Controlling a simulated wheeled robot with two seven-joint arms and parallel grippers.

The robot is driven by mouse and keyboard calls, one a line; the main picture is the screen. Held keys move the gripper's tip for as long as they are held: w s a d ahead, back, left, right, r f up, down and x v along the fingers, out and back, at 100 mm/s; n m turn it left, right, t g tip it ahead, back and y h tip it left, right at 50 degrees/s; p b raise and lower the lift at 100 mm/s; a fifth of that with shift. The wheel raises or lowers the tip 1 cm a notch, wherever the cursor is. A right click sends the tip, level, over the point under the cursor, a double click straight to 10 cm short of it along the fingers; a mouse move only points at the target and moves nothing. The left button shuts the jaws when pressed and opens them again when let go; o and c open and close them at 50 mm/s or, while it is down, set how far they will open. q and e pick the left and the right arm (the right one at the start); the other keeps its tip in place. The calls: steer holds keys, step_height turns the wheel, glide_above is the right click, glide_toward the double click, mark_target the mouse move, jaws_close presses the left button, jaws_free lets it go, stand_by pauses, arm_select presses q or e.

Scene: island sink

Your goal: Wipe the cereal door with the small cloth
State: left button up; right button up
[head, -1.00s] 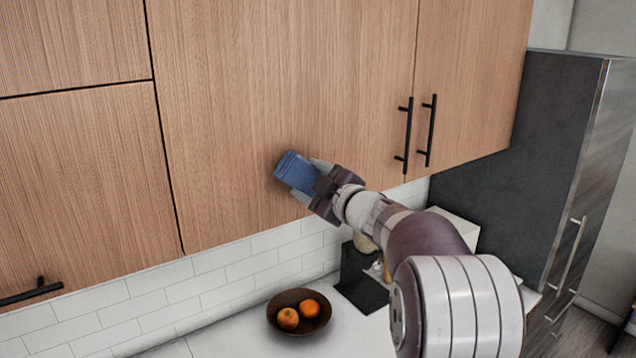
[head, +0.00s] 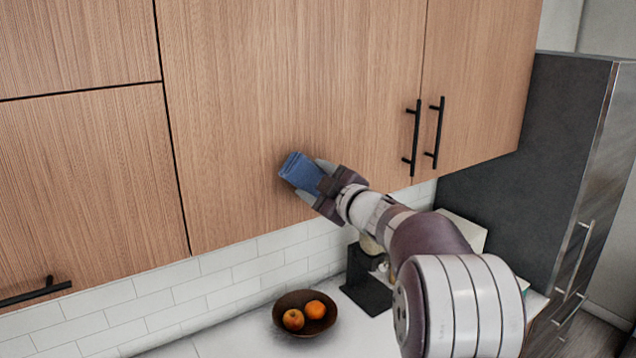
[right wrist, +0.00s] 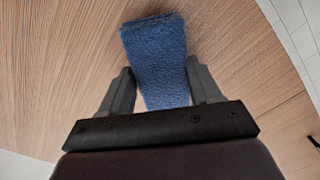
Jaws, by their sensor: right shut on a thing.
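The small blue cloth (head: 301,171) is folded and held in my right gripper (head: 316,180), which is shut on it. In the right wrist view the cloth (right wrist: 156,62) stands out between the two fingers of the right gripper (right wrist: 160,88). The cloth's far end is at the face of a wooden cabinet door (head: 270,90), near its lower edge. It looks to be touching the door, though exact contact is hard to tell. The door also fills much of the right wrist view (right wrist: 60,60). Its black handle (head: 412,138) is to the right of the cloth. My left gripper is not in view.
A second door (head: 480,80) with its own handle (head: 434,132) adjoins on the right. Below, a bowl (head: 290,325) with fruit stands on the white counter (head: 235,345), beside a dark appliance (head: 366,285). A tall dark fridge (head: 540,150) stands at the right.

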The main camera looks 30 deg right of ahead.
steer(key=shift+w, duration=0.6)
